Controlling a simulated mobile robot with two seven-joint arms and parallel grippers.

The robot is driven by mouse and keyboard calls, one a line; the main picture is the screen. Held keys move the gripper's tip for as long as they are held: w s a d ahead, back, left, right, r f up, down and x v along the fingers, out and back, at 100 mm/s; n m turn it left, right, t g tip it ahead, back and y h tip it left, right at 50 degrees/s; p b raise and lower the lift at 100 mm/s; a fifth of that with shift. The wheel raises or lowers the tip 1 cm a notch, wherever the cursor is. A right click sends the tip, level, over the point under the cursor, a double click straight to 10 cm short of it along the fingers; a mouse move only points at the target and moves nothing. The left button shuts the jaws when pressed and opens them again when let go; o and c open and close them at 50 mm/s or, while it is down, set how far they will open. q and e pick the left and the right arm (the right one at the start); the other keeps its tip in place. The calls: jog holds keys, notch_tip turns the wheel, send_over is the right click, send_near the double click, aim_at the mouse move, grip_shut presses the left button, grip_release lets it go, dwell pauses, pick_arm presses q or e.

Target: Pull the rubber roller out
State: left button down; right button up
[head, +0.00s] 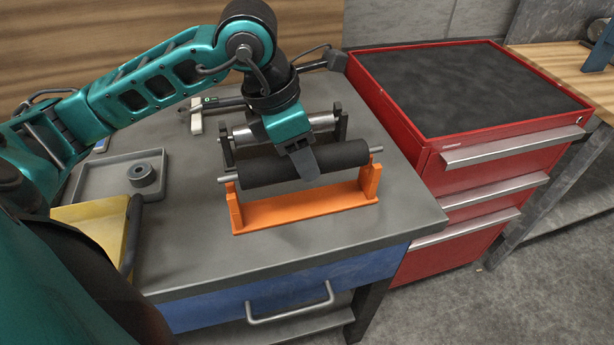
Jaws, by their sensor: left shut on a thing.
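The rubber roller (342,156) is a black cylinder with thin metal shaft ends. It lies level across an orange stand (300,208), with its shaft ends at the two orange end posts; I cannot tell whether they still rest in the slots. My left gripper (304,162) comes down from above and is shut on the rubber roller near its middle, hiding part of it. My right gripper is not in view.
A dark stand with a metal roller (322,122) is close behind. A grey tray (95,181) with a small black ring (142,175) is at the left. A red drawer cabinet (428,160) stands right of the grey workbench (330,240), whose front strip is clear.

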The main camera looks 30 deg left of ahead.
pick_arm(q)
jog(key=shift+r, duration=0.15)
jog(key=shift+r+p, duration=1.3)
jog(key=shift+r, duration=0.6)
